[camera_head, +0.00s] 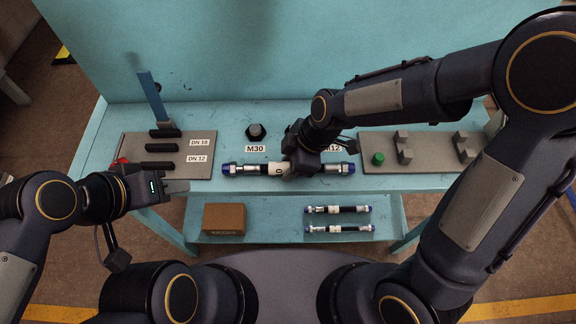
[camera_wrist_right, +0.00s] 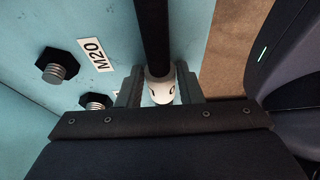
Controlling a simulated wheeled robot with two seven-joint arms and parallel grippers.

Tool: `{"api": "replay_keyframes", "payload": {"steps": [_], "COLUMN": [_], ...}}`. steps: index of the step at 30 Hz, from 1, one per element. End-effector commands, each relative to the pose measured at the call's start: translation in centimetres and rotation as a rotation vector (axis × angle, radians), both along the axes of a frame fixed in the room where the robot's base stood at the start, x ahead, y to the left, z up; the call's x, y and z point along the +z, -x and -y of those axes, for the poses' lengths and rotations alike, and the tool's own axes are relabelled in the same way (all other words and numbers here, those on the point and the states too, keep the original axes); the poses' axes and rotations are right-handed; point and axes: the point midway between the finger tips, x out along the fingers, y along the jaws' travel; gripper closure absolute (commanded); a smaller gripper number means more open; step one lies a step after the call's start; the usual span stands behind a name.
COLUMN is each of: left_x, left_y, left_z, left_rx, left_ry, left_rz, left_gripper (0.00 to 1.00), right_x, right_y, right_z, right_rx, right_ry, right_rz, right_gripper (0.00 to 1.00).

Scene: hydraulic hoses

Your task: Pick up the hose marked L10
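A dark hose with blue-capped metal ends (camera_head: 232,169) lies level along the front of the blue workbench. It carries a white band whose full marking I cannot read; a 0 shows on it. My right gripper (camera_head: 291,166) is over the hose's middle. In the right wrist view, its two fingers (camera_wrist_right: 160,90) sit close on either side of the white band (camera_wrist_right: 161,88), and it appears shut on the hose. Whether the hose is lifted I cannot tell. My left gripper (camera_head: 180,180) is at the bench's left front, away from the hose; its finger gap is unclear.
Two more hoses (camera_head: 338,209) (camera_head: 340,229) lie on the lower shelf beside a brown box (camera_head: 224,219). A grey board with DN labels (camera_head: 205,165) is at left; a grey board with holders (camera_head: 432,163) and a green piece (camera_head: 378,158) is at right. Threaded fittings (camera_head: 256,131) stand behind the hose.

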Motion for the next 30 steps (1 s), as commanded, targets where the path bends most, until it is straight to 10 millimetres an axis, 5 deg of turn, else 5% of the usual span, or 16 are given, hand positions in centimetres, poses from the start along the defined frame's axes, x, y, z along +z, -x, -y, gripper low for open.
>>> {"api": "replay_keyframes", "payload": {"steps": [7,20,25,30], "left_x": [0.0,0.1,0.4,0.1], "left_y": [0.0,0.0,0.0,0.0], "left_z": [0.0,0.0,0.0,0.0], "left_rx": [0.0,0.0,0.0,0.0], "left_ry": [0.0,0.0,0.0,0.0], "left_rz": [0.0,0.0,0.0,0.0], "left_gripper": [0.64,0.64,0.64,0.64], "right_x": [0.0,1.0,3.5,6.9], "right_y": [0.0,-0.1,-0.1,-1.0], "right_z": [0.0,-0.1,-0.1,3.0], "right_rx": [0.0,0.001,0.0,-0.007], "right_ry": [0.0,-0.002,-0.003,-0.006], "right_rz": [0.0,0.003,0.007,0.009], "right_gripper": [1.0,1.0,1.0,1.0]}}
